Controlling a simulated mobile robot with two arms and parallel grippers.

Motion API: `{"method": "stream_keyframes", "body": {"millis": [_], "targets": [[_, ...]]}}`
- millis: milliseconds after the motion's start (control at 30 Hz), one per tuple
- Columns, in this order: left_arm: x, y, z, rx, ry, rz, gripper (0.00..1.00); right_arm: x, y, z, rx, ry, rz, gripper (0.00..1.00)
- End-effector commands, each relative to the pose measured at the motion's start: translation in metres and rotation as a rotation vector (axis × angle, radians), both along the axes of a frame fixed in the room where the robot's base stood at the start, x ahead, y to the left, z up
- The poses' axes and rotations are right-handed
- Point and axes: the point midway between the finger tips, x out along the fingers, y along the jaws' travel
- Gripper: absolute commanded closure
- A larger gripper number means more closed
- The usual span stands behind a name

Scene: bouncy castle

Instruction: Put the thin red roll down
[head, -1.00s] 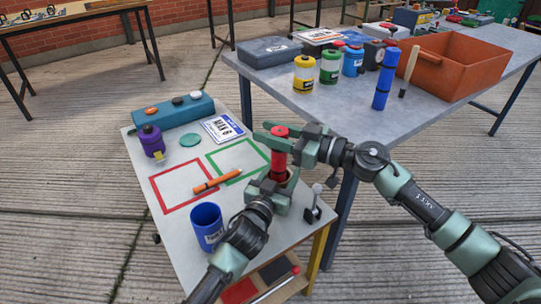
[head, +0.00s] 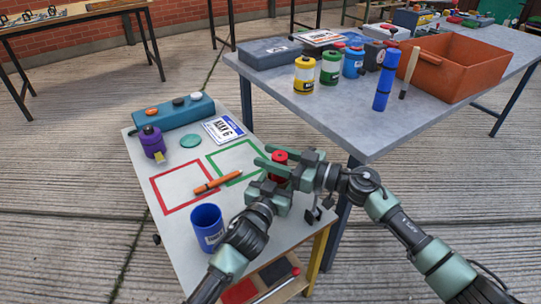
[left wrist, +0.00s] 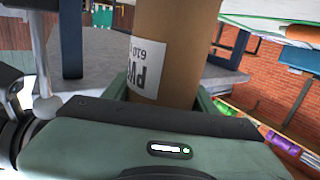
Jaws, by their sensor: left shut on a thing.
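The thin red roll (head: 280,156) is upright above the right front of the small table; its red top shows between my right gripper's fingers. My right gripper (head: 273,160) is closed around it from the right. My left gripper (head: 272,188) is just below, near the table top. In the left wrist view it is shut on a brown cardboard tube (left wrist: 178,45) with a white printed label. The roll's lower part is hidden by the grippers; I cannot tell how deep it sits in the tube.
The larger table (head: 330,110) behind holds jars, a blue roll (head: 385,80) and an orange crate (head: 455,65).

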Motion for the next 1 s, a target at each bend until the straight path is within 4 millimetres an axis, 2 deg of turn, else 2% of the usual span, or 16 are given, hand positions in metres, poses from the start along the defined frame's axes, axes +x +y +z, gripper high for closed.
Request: {"method": "stream_keyframes", "body": {"millis": [433, 567, 800, 1000], "targets": [[0.000, 0.000, 0.000, -0.001, 0.000, 0.000, 1.00, -0.001, -0.003, 0.004, 0.000, -0.001, -0.001, 0.44], [0.000, 0.000, 0.000, -0.001, 0.000, 0.000, 1.00, -0.009, -0.021, 0.002, -0.003, 0.001, -0.002, 0.44], [0.000, 0.000, 0.000, 0.000, 0.000, 0.000, 1.00, -0.031, -0.069, 0.002, -0.004, 0.002, -0.002, 0.44], [0.000, 0.000, 0.000, 0.000, 0.000, 0.000, 1.00, -0.044, -0.098, 0.003, -0.001, 0.000, -0.001, 0.44]]}}
